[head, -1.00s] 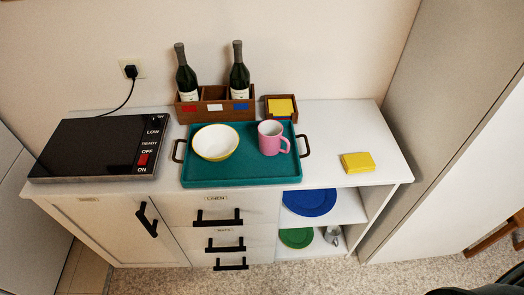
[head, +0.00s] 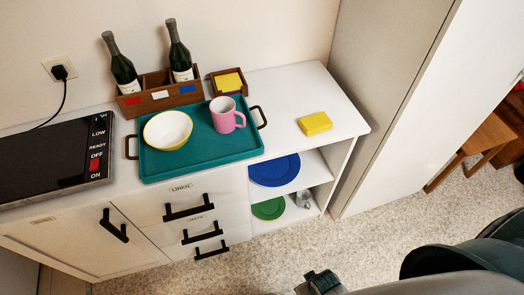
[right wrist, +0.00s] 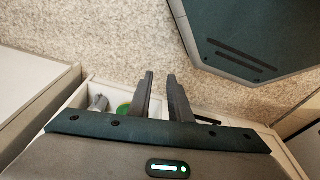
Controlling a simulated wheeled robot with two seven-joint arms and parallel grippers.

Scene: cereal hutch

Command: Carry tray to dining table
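The teal tray (head: 205,158) lies flat on the white hutch top in the head view, with a dark handle at each end. A white bowl with a yellow rim (head: 168,129) and a pink mug (head: 226,115) stand in it. My right gripper (right wrist: 160,77) shows in the right wrist view, fingers apart and empty, above the speckled floor and away from the tray. Part of my right arm shows at the bottom right of the head view. My left gripper is in neither view.
A black hot plate (head: 52,155) stands left of the tray. A wooden bottle crate (head: 160,98), a napkin holder (head: 229,83) and a yellow block (head: 315,123) share the top. A tall panel (head: 385,80) borders the right. Wooden furniture (head: 490,140) stands beyond. Floor in front is clear.

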